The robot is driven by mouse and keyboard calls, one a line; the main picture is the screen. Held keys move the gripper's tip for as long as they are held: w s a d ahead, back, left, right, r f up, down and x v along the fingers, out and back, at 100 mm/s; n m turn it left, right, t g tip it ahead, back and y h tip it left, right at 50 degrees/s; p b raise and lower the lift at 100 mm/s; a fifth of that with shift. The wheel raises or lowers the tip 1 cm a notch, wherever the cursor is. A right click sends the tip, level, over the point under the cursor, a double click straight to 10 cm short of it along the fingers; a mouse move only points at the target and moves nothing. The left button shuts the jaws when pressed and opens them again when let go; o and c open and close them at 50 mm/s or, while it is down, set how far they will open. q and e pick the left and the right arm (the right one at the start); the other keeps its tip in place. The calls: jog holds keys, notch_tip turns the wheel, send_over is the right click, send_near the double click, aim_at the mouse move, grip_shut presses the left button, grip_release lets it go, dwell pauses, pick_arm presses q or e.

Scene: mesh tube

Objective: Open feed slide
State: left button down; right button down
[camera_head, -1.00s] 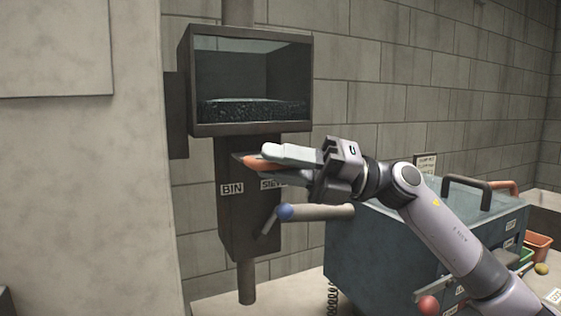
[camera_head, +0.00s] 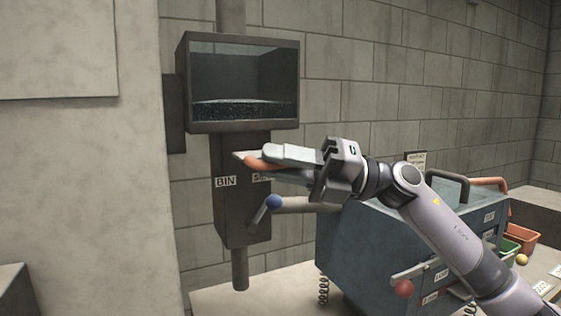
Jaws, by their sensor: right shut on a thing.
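A dark hopper (camera_head: 240,128) with a clear front holds dark granular material (camera_head: 243,110) low inside. Below it is a narrower housing (camera_head: 228,205) labelled BIN, with a second label mostly hidden by my gripper. My right gripper (camera_head: 265,160) comes in from the right and is shut on an orange handle (camera_head: 252,164) just under the hopper. A thin flat plate, seemingly the feed slide (camera_head: 240,154), shows beside the handle. The fingers hide most of the handle and the plate. My left gripper is not in view.
A blue-knobbed lever (camera_head: 273,202) sits on the housing below my gripper. A blue-grey cabinet (camera_head: 355,250) with an orange handle (camera_head: 489,182) and a red knob (camera_head: 404,288) stands at right. An orange bin (camera_head: 523,238) lies beyond it. A pale wall (camera_head: 70,190) fills the left.

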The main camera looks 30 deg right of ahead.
jog(key=shift+w, duration=0.1)
jog(key=c, duration=1.1)
grip_release()
jog(key=shift+d, duration=0.1)
jog(key=b+v, duration=0.2)
jog(key=v, duration=0.5)
jog(key=shift+b, duration=0.4)
